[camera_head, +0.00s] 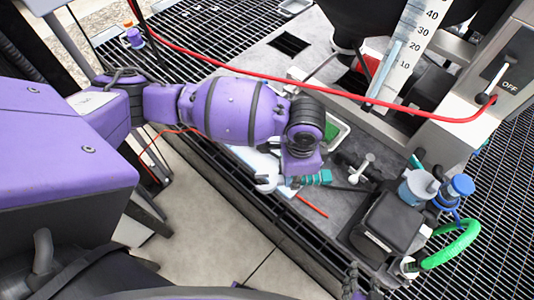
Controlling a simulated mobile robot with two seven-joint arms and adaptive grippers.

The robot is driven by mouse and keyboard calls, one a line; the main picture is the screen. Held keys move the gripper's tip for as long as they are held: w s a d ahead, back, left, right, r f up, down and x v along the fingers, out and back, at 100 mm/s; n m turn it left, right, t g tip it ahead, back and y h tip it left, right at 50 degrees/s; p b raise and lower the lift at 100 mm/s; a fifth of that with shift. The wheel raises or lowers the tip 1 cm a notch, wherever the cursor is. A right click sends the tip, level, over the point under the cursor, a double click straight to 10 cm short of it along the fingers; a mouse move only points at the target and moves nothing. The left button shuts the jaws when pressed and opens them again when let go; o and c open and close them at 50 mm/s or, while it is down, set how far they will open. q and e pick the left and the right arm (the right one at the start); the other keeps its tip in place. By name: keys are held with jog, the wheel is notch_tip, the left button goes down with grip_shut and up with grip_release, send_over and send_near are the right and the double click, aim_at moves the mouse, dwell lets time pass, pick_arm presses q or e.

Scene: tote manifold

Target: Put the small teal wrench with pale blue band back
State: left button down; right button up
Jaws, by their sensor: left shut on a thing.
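My left gripper (297,176) reaches in from the left on a purple arm and points down over the grey work surface. It is shut on a small wrench. The wrench's pale grey open-ended head (267,184) sticks out to the left of the gripper. Its teal handle (318,178) sticks out to the right, and a pale blue band (294,182) shows close to the fingers. The middle of the wrench is partly hidden by the gripper. I cannot tell whether the wrench touches the surface.
A red hose (345,95) crosses above the arm. A shallow tray with a green item (331,131) lies behind the gripper. A thin red rod (311,206) lies in front. Black block (390,222), blue-capped fittings (460,186) and a green hose (452,246) crowd the right.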

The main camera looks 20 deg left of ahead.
pick_arm(q)
jog(key=w+d+f+m+p, duration=0.1)
jog(key=w+d+f, duration=0.1)
jog(key=w, duration=0.6)
jog(key=w+f+m, duration=0.1)
jog(key=f, duration=0.2)
jog(key=w+a+f+m+b, duration=0.1)
jog(key=f, duration=0.1)
jog(key=w+a+f+m+b, duration=0.1)
jog(key=f, duration=0.2)
jog(key=shift+f+m, duration=0.3)
jog(key=shift+f+b, duration=0.65)
jog(key=shift+b, duration=0.05)
jog(key=shift+w+d, duration=0.1)
pick_arm(e)
jog(key=shift+s+d+f, duration=0.15)
jog(key=shift+s+f, duration=0.2)
jog(key=shift+f, duration=0.25)
jog(key=shift+s+d+f, duration=0.15)
jog(key=shift+s+f, duration=0.15)
jog(key=shift+f, duration=0.3)
pick_arm(q)
jog(key=shift+r, duration=0.1)
pick_arm(e)
jog(key=shift+w+r, duration=0.1)
pick_arm(q)
jog(key=shift+f, duration=0.7)
pick_arm(e)
jog(key=shift+s+f, duration=0.4)
jog(key=shift+f, duration=0.1)
